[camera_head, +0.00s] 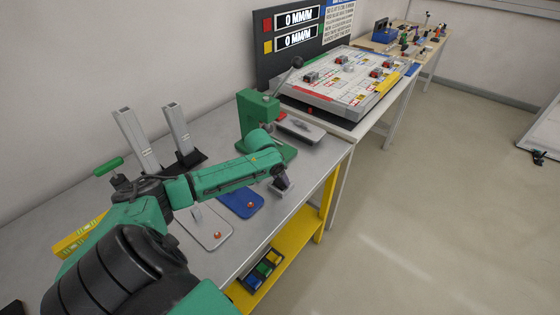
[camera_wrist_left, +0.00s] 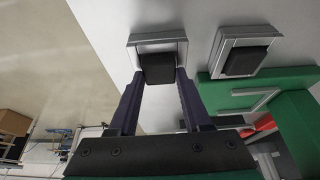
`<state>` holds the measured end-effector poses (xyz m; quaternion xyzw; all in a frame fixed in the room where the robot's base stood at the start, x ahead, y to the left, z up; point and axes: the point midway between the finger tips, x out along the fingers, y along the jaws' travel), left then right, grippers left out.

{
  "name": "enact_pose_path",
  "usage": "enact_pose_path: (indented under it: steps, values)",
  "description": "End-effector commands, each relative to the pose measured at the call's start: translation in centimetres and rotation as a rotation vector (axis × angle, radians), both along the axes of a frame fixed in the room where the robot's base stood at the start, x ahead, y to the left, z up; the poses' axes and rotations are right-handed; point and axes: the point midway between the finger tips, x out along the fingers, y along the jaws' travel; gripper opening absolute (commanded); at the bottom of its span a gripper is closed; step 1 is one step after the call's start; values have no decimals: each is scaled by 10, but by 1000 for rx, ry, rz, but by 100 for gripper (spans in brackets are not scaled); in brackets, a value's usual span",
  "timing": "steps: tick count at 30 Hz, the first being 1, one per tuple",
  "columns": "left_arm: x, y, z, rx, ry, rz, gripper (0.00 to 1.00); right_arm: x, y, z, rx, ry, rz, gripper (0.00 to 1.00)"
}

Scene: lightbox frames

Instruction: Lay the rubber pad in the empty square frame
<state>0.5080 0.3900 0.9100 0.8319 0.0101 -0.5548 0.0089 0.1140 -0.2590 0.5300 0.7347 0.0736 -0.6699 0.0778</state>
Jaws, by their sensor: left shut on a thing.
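My left gripper (camera_head: 281,176) reaches down at the front right of the grey bench, and is shut on the dark rubber pad (camera_wrist_left: 158,68). In the left wrist view its two dark fingers (camera_wrist_left: 158,80) press on the pad's sides. A light grey square frame (camera_wrist_left: 140,45) lies right at the pad, which overlaps its opening. I cannot tell whether the pad touches the frame's floor. A second grey square frame (camera_wrist_left: 223,45) with a dark pad (camera_wrist_left: 247,61) in it lies to the right, beside the green base. In the head view the gripper hides most of the first frame.
A green press (camera_head: 258,112) stands behind the gripper. A blue plate (camera_head: 242,203) and a grey plate (camera_head: 203,230) lie on the bench (camera_head: 150,258) to its left. Two grey posts (camera_head: 178,130) stand at the back. A yellow shelf (camera_head: 285,262) runs below.

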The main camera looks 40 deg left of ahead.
Motion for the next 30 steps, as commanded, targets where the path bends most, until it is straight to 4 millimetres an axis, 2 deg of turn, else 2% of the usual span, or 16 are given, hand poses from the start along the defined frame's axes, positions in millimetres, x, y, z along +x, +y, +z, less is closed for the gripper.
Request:
enact_pose_path:
  steps: [3,4,6,16,20,23,30]
  values:
    - [0,0,-3,-1,0,0,0,0,0,-1,0,0,0,50]
    - [0,0,-3,-1,0,0,56,0,0,0,0,0,0,50]
    - [0,0,-3,0,0,0,83,0,0,0,0,0,0,50]
    - [-1,0,-2,1,1,-1,84,0,0,0,0,0,0,50]
    - [-5,1,7,2,0,0,84,0,0,-1,0,0,0,50]
    - [-12,1,25,6,0,-3,84,0,0,-1,0,0,0,50]
    - [-39,1,87,7,5,-1,84,0,0,0,0,0,0,50]
